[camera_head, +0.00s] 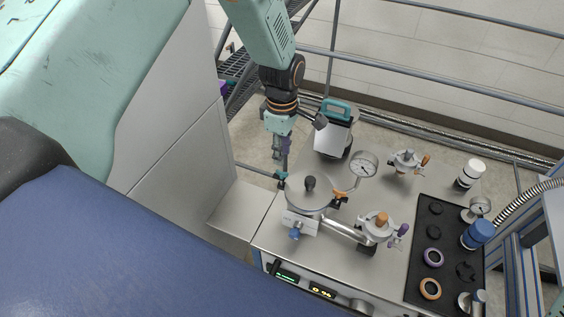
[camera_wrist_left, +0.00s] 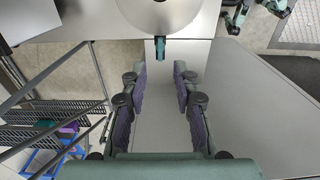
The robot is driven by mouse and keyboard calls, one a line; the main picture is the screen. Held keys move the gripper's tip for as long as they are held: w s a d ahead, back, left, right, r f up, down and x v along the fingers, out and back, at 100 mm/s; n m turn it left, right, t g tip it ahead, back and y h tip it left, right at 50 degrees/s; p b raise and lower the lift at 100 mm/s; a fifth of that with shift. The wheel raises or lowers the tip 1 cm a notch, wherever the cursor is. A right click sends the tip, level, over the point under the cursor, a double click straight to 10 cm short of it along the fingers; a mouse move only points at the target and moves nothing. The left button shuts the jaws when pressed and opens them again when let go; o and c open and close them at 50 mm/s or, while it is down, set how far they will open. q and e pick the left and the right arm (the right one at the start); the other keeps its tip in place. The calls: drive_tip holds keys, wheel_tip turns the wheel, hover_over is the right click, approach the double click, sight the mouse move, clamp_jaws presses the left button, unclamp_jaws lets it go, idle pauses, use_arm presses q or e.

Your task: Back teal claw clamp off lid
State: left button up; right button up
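A teal claw clamp (camera_head: 281,177) sits on the lid's back-left rim. In the left wrist view, the teal clamp (camera_wrist_left: 160,48) juts from the edge of the lid (camera_wrist_left: 158,14). My left gripper (camera_head: 281,153) is just behind the clamp in the head view. In the wrist view its purple-padded fingers (camera_wrist_left: 159,75) are apart and empty, with the clamp lined up between them and beyond the tips. My right gripper is not in view.
An orange clamp (camera_head: 340,197) and a blue clamp (camera_head: 295,234) sit on the lid's other sides. A dial gauge (camera_head: 363,164) stands to its right, and a teal-handled device (camera_head: 335,128) behind. A dark mat (camera_head: 415,270) with rings lies right. A railing (camera_wrist_left: 100,70) runs at left.

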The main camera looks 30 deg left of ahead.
use_arm(q)
wheel_tip(320, 180, up, 5)
drive_tip(key=shift+r, duration=0.1)
idle(0.6)
drive_tip(key=s+d+f+m, duration=0.2)
drive_tip(key=s+f+m, duration=0.7)
drive_tip(key=s+f, duration=0.55)
drive_tip(key=s+f+m, duration=0.2)
drive_tip(key=s+m, duration=0.7)
drive_tip(key=s, duration=1)
wheel_tip(320, 180, down, 24)
drive_tip(key=b, duration=2.3)
drive_tip(key=shift+w+r, duration=0.15)
drive_tip(key=shift+r, duration=0.05)
